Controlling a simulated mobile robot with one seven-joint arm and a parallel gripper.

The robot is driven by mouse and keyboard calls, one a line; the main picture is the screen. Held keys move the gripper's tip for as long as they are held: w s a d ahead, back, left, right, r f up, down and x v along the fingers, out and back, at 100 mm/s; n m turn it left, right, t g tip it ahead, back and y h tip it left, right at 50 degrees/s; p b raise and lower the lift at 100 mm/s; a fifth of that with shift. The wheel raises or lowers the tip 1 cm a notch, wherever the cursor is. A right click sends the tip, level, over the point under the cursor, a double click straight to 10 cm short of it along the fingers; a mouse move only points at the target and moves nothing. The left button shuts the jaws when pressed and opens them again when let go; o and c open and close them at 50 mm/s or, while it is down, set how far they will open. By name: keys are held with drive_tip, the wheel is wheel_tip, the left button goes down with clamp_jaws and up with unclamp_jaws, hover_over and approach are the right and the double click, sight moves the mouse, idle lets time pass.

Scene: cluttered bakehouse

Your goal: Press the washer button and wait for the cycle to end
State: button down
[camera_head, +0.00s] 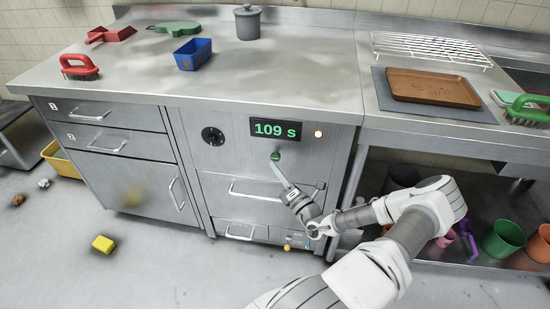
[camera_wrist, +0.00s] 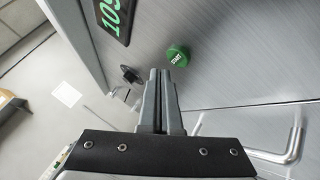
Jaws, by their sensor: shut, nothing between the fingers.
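The washer (camera_head: 222,165) is a steel front built in under the counter, with a bar handle across it. Its display (camera_head: 275,129) reads "109 s" in green, and a small light (camera_head: 318,134) glows beside it. The round green start button (camera_head: 275,156) sits below the display; in the wrist view the button (camera_wrist: 178,56) shows the word START. My gripper (camera_head: 282,165) is shut and empty, with its tips close to the button. In the wrist view my gripper (camera_wrist: 160,75) points just beside and below the button; I cannot tell whether they touch.
A black dial (camera_head: 213,136) is left of the display. On the counter are a red brush (camera_head: 79,67), a blue container (camera_head: 193,54), a grey pot (camera_head: 248,22) and a brown tray (camera_head: 433,88). A yellow sponge (camera_head: 103,243) lies on the open floor at left.

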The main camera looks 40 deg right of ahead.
drive_tip(key=s+a+p, duration=0.2)
drive_tip(key=a, duration=0.1)
drive_tip(key=shift+s+a, duration=0.15)
drive_tip(key=shift+s, duration=0.25)
idle(0.5)
